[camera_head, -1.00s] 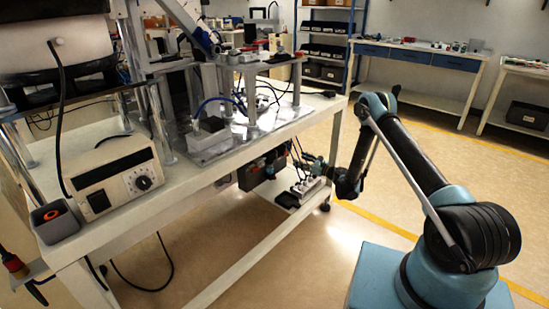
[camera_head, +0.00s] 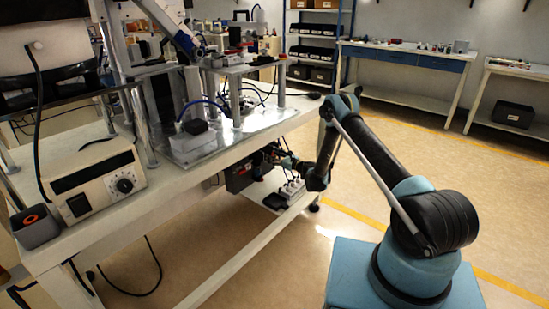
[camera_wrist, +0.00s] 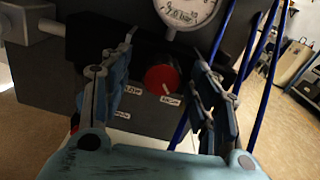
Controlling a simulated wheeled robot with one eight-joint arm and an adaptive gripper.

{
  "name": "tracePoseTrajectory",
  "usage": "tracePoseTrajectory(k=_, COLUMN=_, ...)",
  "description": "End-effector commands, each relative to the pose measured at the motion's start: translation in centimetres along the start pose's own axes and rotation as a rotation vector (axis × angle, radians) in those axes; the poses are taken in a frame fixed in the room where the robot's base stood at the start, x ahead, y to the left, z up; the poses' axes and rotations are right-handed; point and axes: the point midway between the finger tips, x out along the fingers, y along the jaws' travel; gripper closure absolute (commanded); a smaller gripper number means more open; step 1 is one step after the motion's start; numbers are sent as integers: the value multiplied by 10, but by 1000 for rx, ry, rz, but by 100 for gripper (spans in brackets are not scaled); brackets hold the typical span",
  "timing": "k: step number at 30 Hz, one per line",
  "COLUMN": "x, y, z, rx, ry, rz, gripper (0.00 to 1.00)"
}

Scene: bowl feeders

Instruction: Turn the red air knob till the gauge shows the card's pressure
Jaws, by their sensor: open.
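The red knob (camera_wrist: 163,79) sits low on a dark block and shows between the fingers of my gripper (camera_wrist: 164,52) in the wrist view. The fingers are open, one on each side of the knob; I cannot tell whether either touches it. The round white gauge (camera_wrist: 187,10) is above the knob, cut off by the top edge, and its reading is too blurred to tell. Small white labels (camera_wrist: 170,101) lie around the knob, hard to read. In the head view my gripper (camera_head: 287,163) is small, beside a grey unit (camera_head: 238,178) under the bench. I cannot make out a pressure card.
Blue hoses (camera_wrist: 222,35) run close by the right finger. A white bench (camera_head: 165,200) with a lower shelf (camera_head: 225,252) stands at left, carrying a control box (camera_head: 92,180). A white multi-part item (camera_head: 291,190) lies on the shelf below my gripper. The floor at right is open.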

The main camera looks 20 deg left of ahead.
Motion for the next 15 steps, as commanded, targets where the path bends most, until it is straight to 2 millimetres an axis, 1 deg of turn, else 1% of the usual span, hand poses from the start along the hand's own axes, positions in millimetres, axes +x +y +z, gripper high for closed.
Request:
tracePoseTrajectory(k=7, x=-4, y=-6, z=-1, rx=0, ry=1, rz=-7, gripper=44)
tracePoseTrajectory(k=8, x=-4, y=-7, z=-1, rx=0, ry=1, rz=-8, gripper=49)
tracePoseTrajectory(k=9, x=-5, y=-7, z=-1, rx=0, ry=1, rz=-8, gripper=58)
tracePoseTrajectory(k=11, x=-6, y=-8, z=-1, rx=0, ry=1, rz=-9, gripper=71)
tracePoseTrajectory(k=12, x=-6, y=-8, z=-1, rx=0, ry=1, rz=-9, gripper=80)
tracePoseTrajectory(k=13, x=-6, y=-9, z=-1, rx=0, ry=1, rz=-9, gripper=87)
tracePoseTrajectory(k=15, x=-6, y=-9, z=-1, rx=0, ry=1, rz=-10, gripper=88)
